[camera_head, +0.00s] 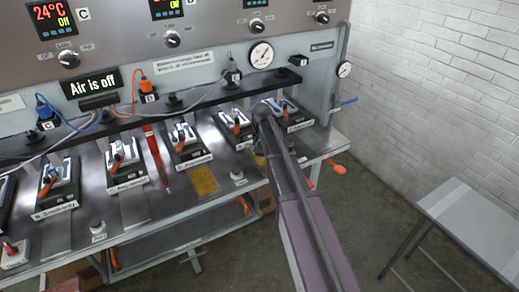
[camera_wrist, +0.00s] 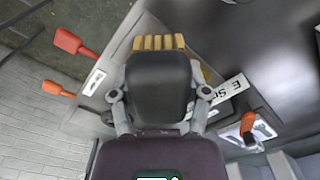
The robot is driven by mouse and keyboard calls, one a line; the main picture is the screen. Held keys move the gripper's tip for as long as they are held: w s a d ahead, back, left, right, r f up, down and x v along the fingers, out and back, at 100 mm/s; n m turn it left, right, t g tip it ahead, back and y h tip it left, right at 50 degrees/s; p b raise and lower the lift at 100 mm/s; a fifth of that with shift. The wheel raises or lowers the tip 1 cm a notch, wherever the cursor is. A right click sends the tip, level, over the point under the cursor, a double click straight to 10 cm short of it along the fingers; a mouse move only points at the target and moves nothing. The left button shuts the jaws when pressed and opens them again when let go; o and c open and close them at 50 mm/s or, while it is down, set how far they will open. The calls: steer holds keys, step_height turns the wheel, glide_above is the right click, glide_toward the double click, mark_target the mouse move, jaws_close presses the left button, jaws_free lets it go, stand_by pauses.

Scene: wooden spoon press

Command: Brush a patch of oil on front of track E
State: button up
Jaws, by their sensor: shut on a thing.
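My gripper (camera_wrist: 158,100) is shut on a brush (camera_wrist: 158,78) with a broad dark body and a row of tan bristle tufts (camera_wrist: 160,43) at its far edge. A white label starting with "E" (camera_wrist: 232,92) lies just right of the brush in the wrist view, beside a station with an orange handle (camera_wrist: 248,122). In the head view my gripper (camera_head: 262,112) is over the right part of the bench, near the rightmost stations; my arm partly hides it and the brush.
Several stations with orange handles line the metal bench (camera_head: 108,205) below a dark rail (camera_head: 150,118). A red bar (camera_head: 157,158) and a yellowish patch (camera_head: 202,181) lie on the bench. A sign (camera_head: 93,84) reads "Air is off". A grey table (camera_head: 475,222) stands at right.

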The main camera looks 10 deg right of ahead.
mark_target(260, 167)
steer(key=shift+w, duration=0.2)
steer(key=shift+w+a, duration=0.15)
steer(key=shift+w, duration=0.6)
steer(key=shift+f, duration=0.15)
steer(key=shift+f+b, duration=2.85)
steer(key=shift+b, duration=0.15)
steer(key=shift+f+b, duration=1)
steer(key=shift+w+d+r, duration=0.1)
steer(key=shift+w+d, duration=0.2)
steer(key=shift+d, duration=0.65)
steer(key=shift+w+d, duration=0.3)
steer(key=shift+d, duration=0.65)
steer(key=shift+d, duration=0.15)
